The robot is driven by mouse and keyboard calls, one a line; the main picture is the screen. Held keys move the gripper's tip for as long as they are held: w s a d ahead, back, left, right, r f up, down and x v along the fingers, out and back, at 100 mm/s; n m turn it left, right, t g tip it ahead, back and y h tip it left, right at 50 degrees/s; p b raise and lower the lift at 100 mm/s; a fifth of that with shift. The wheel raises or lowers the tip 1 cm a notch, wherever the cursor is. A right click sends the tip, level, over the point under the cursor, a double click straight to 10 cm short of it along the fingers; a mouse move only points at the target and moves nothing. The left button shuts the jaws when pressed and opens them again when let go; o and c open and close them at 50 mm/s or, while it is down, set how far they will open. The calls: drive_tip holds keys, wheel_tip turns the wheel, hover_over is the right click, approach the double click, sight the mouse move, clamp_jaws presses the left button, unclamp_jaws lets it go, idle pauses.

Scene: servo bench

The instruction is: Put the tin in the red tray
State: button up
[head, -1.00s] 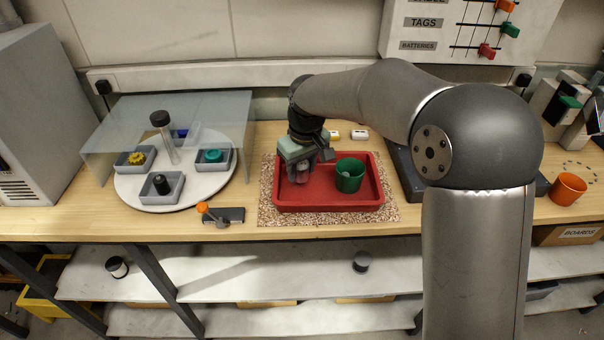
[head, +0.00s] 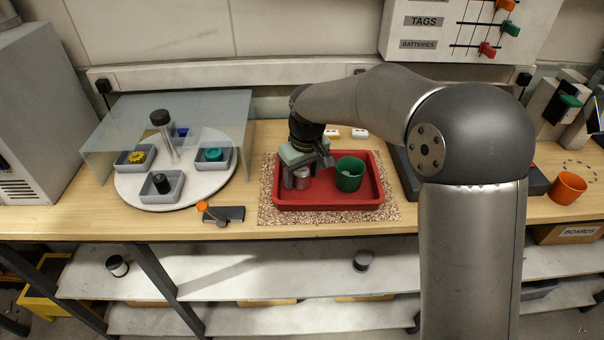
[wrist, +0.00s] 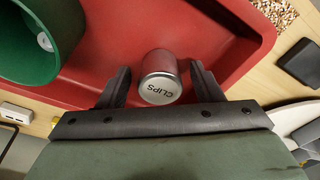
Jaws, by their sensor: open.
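In the head view the tin (head: 302,183) shows partly below my gripper (head: 306,174). In the wrist view my gripper (wrist: 160,88) is open, with one finger on each side of the tin and a visible gap on both sides. The red tray (head: 330,207) lies on a speckled mat.
A green cup (head: 350,174) stands in the tray, right of the tin, with something small inside. A round white turntable (head: 200,195) with small grey bins is at left under a clear cover. An orange-knobbed lever (head: 222,214) sits left of the mat. An orange cup (head: 568,188) is far right.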

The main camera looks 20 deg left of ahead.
sight(306, 175)
wheel_tip(306, 175, up, 12)
drive_tip(key=d, duration=0.1)
drive_tip(key=s+d+f+m, duration=0.1)
drive_tip(key=s+d+m, duration=0.1)
drive_tip(key=s+d, duration=0.35)
drive_tip(key=s+d+f+m+h, duration=0.1)
drive_tip(key=s+d+m, duration=0.15)
drive_tip(key=d, duration=0.65)
drive_tip(key=s+d+f+m, duration=0.1)
drive_tip(key=s+d+f, duration=0.1)
drive_tip(key=s+d, duration=0.35)
drive_tip(key=s+d+f+m, duration=0.4)
drive_tip(key=s+d+f, duration=0.2)
drive_tip(key=s+d, duration=0.3)
drive_tip(key=shift+s+d, duration=0.3)
drive_tip(key=shift+s, duration=0.9)
